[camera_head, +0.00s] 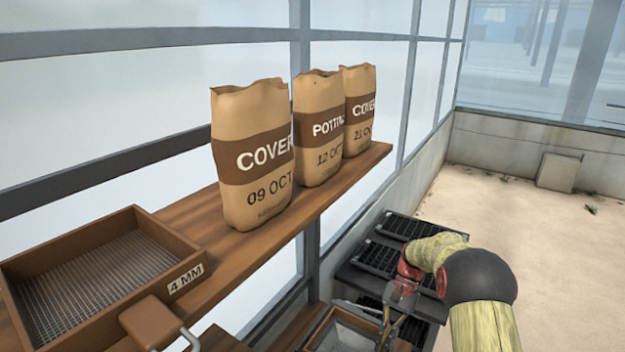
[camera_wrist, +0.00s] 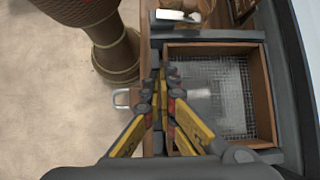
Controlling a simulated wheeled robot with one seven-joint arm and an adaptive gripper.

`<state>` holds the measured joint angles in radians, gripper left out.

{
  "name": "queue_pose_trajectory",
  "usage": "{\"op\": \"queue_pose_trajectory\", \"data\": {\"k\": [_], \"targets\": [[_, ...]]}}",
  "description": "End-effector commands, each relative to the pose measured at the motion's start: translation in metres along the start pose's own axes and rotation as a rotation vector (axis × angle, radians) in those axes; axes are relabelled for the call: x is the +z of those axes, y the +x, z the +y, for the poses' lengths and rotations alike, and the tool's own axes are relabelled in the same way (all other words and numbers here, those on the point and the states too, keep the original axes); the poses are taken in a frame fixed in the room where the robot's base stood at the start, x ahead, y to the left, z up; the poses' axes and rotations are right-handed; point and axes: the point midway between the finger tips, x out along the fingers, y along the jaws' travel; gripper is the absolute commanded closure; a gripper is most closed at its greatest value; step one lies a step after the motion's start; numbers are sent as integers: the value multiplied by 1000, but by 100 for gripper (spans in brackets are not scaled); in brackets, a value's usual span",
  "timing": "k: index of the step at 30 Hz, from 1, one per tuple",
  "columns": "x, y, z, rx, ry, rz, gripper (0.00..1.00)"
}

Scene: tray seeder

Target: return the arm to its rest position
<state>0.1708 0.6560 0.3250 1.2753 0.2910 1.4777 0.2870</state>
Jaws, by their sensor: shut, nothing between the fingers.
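My arm reaches in from the lower right of the head view, with a pale yellow sleeve, a dark round joint and a red wrist part. My gripper (camera_head: 384,342) points down near the bottom edge, in front of the black trays and beside a wood-edged box (camera_head: 312,335). In the wrist view my gripper (camera_wrist: 161,78) has its yellow-sided fingers brought together, with nothing held between them. Beyond the fingers, on the right, is a wooden-framed mesh sieve (camera_wrist: 262,100). The fingers appear to overlap its left edge; I cannot tell the height between them.
A wooden shelf (camera_head: 330,196) along the glass wall carries three paper bags (camera_head: 255,180) and a sieve marked 4 MM (camera_head: 188,278). Black cell trays (camera_head: 378,258) lie below the shelf's far end. The pale floor (camera_head: 560,250) at right is mostly clear.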

Motion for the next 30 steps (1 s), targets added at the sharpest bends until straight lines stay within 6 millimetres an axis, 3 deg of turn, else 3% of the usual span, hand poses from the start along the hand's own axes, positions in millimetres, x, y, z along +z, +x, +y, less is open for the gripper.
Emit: {"op": "queue_pose_trajectory", "data": {"k": [8, 19, 30], "targets": [[33, 1, 28, 46, -118, 158, 100], [93, -3, 58, 98, -275, 380, 100], [152, 9, 88, 138, -407, 587, 100]]}}
